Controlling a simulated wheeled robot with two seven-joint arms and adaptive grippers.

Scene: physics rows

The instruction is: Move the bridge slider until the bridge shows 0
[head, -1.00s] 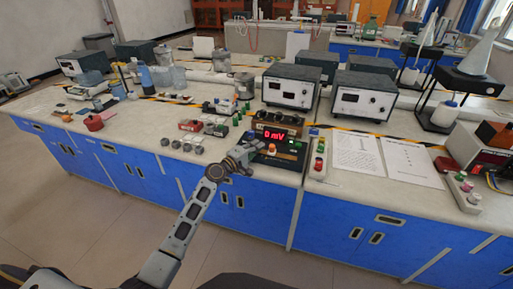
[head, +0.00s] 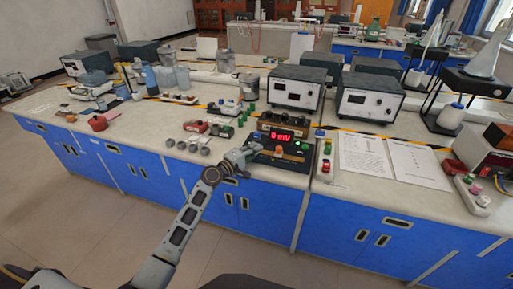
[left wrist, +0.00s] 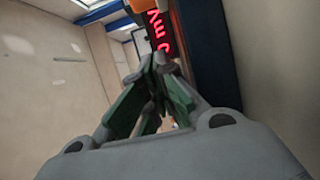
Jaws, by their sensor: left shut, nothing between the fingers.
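The bridge meter (head: 284,138) is a black box on the bench with a red lit display reading 0 mV in the head view. An orange knob (head: 280,151) stands on its front below the display, and its edge shows at the top of the left wrist view (left wrist: 142,5). My left gripper (head: 252,147) is shut and empty at the left side of the box. Its fingers (left wrist: 160,68) point toward the red display (left wrist: 162,35) in the left wrist view. I cannot tell whether they touch the box. My right gripper is not in view.
Power supplies (head: 297,88) stand behind the box. Round grey weights (head: 194,145) and small modules (head: 220,130) lie to the left. The bench front edge is close below the gripper.

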